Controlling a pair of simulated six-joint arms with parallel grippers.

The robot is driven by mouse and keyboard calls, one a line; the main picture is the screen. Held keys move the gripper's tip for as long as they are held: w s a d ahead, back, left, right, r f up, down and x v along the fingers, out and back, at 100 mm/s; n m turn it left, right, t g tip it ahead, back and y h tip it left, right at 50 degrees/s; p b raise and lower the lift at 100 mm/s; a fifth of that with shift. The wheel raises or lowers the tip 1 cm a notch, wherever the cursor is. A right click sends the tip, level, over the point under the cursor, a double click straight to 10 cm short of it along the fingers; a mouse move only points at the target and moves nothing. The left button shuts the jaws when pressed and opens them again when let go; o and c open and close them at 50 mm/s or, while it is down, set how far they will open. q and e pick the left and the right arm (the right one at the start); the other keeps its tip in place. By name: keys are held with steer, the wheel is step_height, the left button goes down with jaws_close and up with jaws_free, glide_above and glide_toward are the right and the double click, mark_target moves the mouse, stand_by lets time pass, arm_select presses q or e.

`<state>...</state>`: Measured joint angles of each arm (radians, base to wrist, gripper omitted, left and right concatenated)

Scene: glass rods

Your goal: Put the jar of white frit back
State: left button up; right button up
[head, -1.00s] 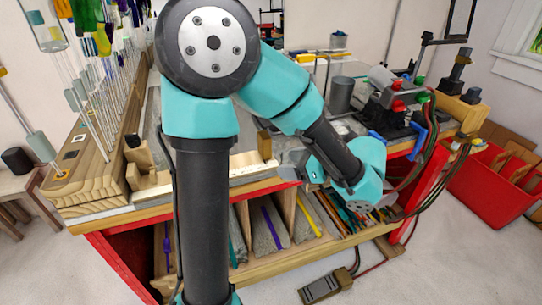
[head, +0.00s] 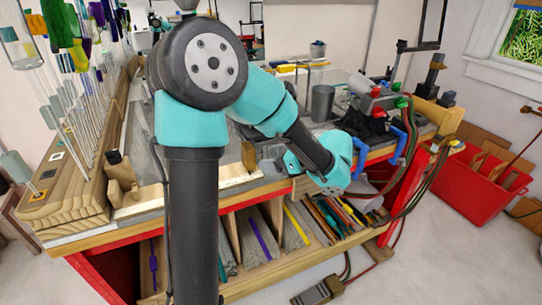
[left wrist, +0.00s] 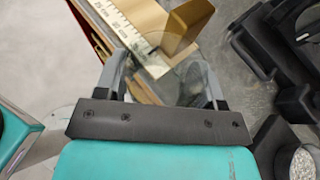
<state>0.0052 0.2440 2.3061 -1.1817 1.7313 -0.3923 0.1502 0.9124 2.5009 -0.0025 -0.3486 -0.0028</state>
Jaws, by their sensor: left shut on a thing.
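My left gripper (left wrist: 163,72) is shut in the left wrist view around a clear, rounded glass thing (left wrist: 183,88), which I take to be the jar of white frit. Its contents are hard to make out through the glass. In the head view my left gripper (head: 270,152) is over the bench's front edge, close to a small upright wooden block (head: 249,156). My own arm covers much of that spot, and I cannot make out the jar there. My right gripper is not in view.
A wooden rack of glass rods (head: 75,195) stands at the left of the bench. A grey metal cup (head: 322,103) and a torch with red knobs (head: 377,92) are farther right. A shelf under the bench holds coloured rods (head: 335,217). A red bin (head: 480,185) is on the floor.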

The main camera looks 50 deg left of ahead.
mark_target(271, 147)
arm_select(q)
steer(key=w+a, duration=0.2)
steer(key=a, duration=0.1)
steer(key=w+a, duration=0.1)
steer(key=w, duration=0.1)
steer(key=shift+w+a+f, duration=0.1)
steer(key=shift+a+f, duration=0.2)
steer(key=shift+a, duration=0.05)
steer(key=shift+w+a+f, duration=0.1)
steer(key=shift+w+a, duration=0.25)
steer(key=shift+a, duration=0.1)
steer(key=shift+f, duration=1.7)
steer(key=shift+f, duration=0.15)
steer(key=o, duration=1.1)
